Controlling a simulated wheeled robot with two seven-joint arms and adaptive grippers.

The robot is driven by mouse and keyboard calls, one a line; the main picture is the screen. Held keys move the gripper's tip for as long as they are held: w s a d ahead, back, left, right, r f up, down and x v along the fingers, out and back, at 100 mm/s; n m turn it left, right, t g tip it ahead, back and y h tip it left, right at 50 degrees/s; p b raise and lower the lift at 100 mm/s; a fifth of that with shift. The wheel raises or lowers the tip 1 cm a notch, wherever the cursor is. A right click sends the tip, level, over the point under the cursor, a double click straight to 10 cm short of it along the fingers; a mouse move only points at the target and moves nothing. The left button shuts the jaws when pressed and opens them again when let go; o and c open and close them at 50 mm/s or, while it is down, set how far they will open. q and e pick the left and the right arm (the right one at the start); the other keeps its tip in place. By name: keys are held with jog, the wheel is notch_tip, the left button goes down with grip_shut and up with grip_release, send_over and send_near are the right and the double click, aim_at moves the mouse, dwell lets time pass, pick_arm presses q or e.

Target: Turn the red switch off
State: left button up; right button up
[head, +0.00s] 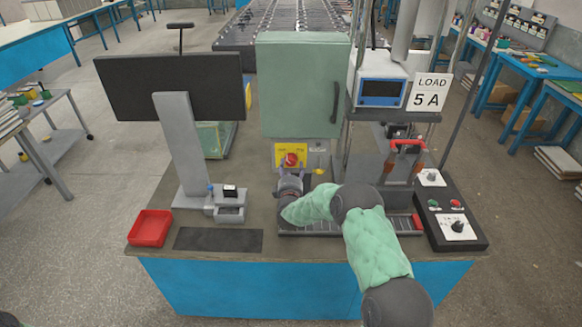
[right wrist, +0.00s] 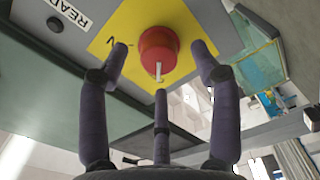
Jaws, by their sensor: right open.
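The red switch (head: 291,160) is a round knob on a yellow plate (head: 279,150), below the green cabinet. In the right wrist view the red switch (right wrist: 158,48) has a white mark on its rim, on the yellow plate (right wrist: 125,28). My right gripper (head: 293,181) is just in front of it, with my arm coming in from the lower right. In the right wrist view its fingers are spread open around the switch, with visible gaps on both sides; contact cannot be told. My left gripper is not in view.
The green cabinet (head: 304,85) stands above the switch. A monitor (head: 172,85) and red tray (head: 150,229) are at left. A control box (head: 452,212) with a dial and a red-handled lever (head: 407,147) are at right.

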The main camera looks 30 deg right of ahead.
jog(key=v, duration=1)
jog(key=shift+s, duration=0.15)
